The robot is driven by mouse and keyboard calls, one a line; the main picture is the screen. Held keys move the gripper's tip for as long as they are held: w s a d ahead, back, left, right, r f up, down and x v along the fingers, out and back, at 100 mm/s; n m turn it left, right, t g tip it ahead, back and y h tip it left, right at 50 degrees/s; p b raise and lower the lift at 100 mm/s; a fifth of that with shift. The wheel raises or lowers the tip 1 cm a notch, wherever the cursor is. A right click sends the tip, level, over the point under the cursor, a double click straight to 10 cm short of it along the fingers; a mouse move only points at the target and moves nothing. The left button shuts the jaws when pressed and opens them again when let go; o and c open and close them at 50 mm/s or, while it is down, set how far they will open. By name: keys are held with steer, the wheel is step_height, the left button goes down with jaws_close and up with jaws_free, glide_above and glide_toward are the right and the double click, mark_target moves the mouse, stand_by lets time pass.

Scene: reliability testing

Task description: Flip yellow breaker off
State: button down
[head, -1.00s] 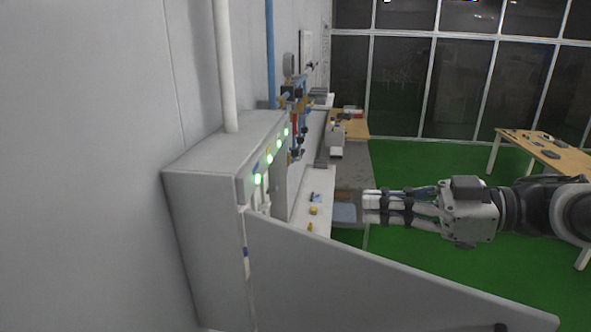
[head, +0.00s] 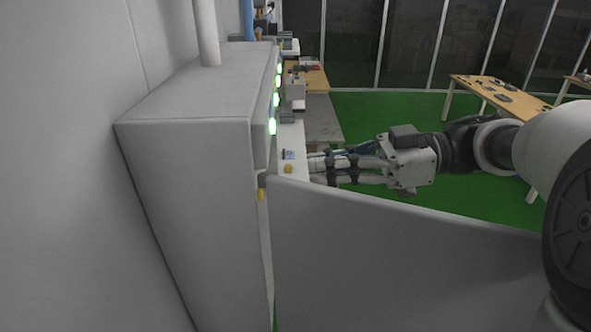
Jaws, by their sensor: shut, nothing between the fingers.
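A grey electrical cabinet (head: 190,190) stands against the wall at the left, with green lights (head: 274,100) lit along its front edge. Its door (head: 400,250) is swung open toward the right. The cabinet's front is seen almost edge-on, so the breakers inside are mostly hidden. A small yellow piece (head: 261,195) shows by the door's hinge edge; I cannot tell whether it is the yellow breaker. My gripper (head: 314,167) is shut and empty, beyond the door's top edge, pointing left toward the cabinet front. I see no contact with the cabinet.
A white bench (head: 291,139) with a small yellow item (head: 288,169) lies behind the cabinet. A grey-topped table (head: 322,115) stands farther back. A wooden table (head: 495,92) is at the right on green floor. The open door is an obstacle in front.

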steer(key=a+f, duration=0.1)
steer(key=a, duration=0.8)
steer(key=shift+s+a+f, duration=0.15)
steer(key=shift+a+f, duration=0.05)
steer(key=shift+f, duration=0.05)
steer(key=shift+d+f+p, duration=0.25)
steer(key=shift+d+p, duration=0.15)
steer(key=shift+p, duration=0.5)
steer(key=d+p, duration=0.1)
steer(key=d, duration=1.2)
steer(key=shift+w+r+p, duration=0.15)
steer(key=shift+w+p, duration=0.25)
